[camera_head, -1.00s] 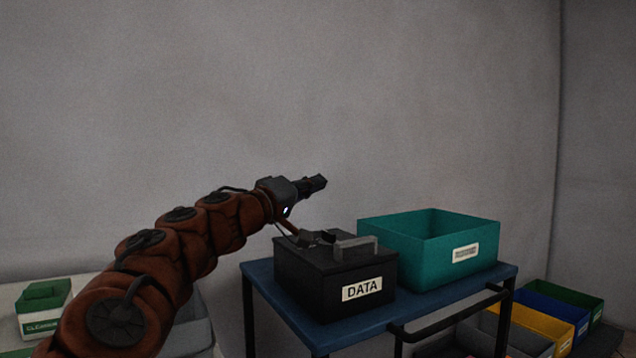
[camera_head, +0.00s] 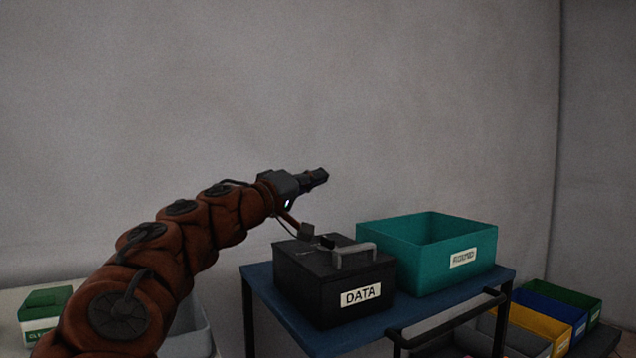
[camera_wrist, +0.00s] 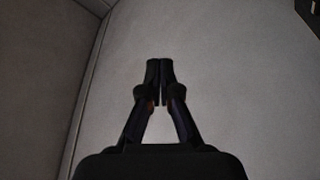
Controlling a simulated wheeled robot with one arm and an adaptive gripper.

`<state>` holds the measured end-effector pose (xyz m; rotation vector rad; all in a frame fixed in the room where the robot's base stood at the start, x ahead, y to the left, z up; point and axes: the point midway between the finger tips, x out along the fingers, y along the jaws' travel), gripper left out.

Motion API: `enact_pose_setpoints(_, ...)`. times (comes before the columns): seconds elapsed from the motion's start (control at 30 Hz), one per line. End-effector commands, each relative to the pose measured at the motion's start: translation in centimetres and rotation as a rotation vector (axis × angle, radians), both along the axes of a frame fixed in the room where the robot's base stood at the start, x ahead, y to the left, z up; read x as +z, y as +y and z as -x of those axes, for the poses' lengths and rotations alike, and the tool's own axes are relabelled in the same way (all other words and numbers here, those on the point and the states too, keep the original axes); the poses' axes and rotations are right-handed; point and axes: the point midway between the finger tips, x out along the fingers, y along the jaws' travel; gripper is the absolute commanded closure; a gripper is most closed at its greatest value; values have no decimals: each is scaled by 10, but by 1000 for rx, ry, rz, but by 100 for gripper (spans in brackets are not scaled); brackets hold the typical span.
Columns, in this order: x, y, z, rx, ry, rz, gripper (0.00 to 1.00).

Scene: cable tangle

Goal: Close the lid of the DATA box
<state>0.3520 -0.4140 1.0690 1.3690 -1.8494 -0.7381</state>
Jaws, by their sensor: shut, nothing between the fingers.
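The black DATA box (camera_head: 340,298) stands on the blue-topped cart, with its white label facing me. Its lid (camera_head: 325,262) lies flat across the top and looks shut, with a grey handle (camera_head: 355,252) on it. Small dark parts sit at the lid's back edge; I cannot tell what they are. My gripper (camera_head: 322,176) is above and behind the box, apart from it, pointing right. In the wrist view my gripper (camera_wrist: 159,66) has its fingertips together with nothing between them, against a bare wall.
A teal open bin (camera_head: 430,262) with a label stands right of the box on the cart (camera_head: 350,340). Yellow (camera_head: 540,325), blue and green bins are low at the right. A green-and-white box (camera_head: 45,312) is at the lower left.

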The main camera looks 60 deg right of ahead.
Motion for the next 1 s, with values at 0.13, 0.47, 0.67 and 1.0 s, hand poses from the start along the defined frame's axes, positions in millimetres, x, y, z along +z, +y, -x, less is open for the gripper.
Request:
enact_pose_setpoints(0.13, 5, 16, -9, 5, 0, 0, 100)
enact_pose_setpoints(0.47, -14, 62, -31, 4, 0, -1, 100)
enact_pose_setpoints(0.67, -22, 80, -40, 5, 0, 0, 100)
enact_pose_setpoints(1.0, -25, 86, -43, 3, 0, 0, 100)
